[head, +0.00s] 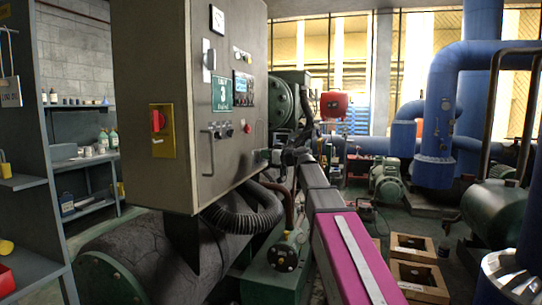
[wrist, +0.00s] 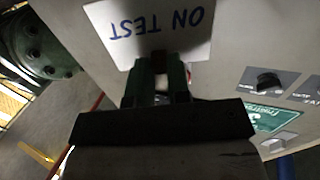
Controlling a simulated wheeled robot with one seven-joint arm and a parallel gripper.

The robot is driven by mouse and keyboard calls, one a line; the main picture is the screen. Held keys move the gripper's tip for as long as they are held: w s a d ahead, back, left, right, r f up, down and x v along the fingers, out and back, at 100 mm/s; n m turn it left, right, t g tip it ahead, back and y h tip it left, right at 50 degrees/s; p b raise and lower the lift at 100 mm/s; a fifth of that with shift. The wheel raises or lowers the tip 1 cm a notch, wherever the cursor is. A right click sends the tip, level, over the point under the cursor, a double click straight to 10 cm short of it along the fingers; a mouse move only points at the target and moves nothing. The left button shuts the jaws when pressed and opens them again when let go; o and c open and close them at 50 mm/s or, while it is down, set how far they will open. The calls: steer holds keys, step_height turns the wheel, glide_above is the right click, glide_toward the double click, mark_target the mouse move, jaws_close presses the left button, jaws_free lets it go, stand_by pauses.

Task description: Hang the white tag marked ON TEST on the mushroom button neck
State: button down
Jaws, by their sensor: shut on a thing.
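The white tag marked ON TEST (wrist: 150,30) shows upside down in the wrist view, beyond my fingertips. My gripper (wrist: 160,75) is shut on its edge. In the head view my gripper (head: 270,156) is at the right side of the grey cabinet's front, and the tag cannot be made out. A small red button (head: 247,128), which looks like the mushroom button, is on the cabinet front, up and left of my gripper. In the wrist view a bit of red shows beside my fingers; its neck is hidden. I cannot tell whether the tag touches it.
The grey cabinet (head: 185,60) carries a red rotary switch (head: 158,121) on a yellow plate, a door handle (head: 211,150) and a green label (head: 222,93). A black knob (wrist: 268,80) shows on the panel in the wrist view. A grey shelf (head: 25,181) stands at far left.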

mark_target(256, 159)
steer(key=shift+w+a, duration=0.4)
steer(key=shift+a, duration=0.7)
steer(key=shift+w+a, duration=0.45)
steer(key=shift+a, duration=0.65)
steer(key=shift+w+a, duration=0.4)
steer(key=shift+a, duration=0.7)
steer(key=shift+a+f, duration=0.1)
steer(key=shift+f, duration=1.15)
steer(key=c, duration=1)
jaws_free()
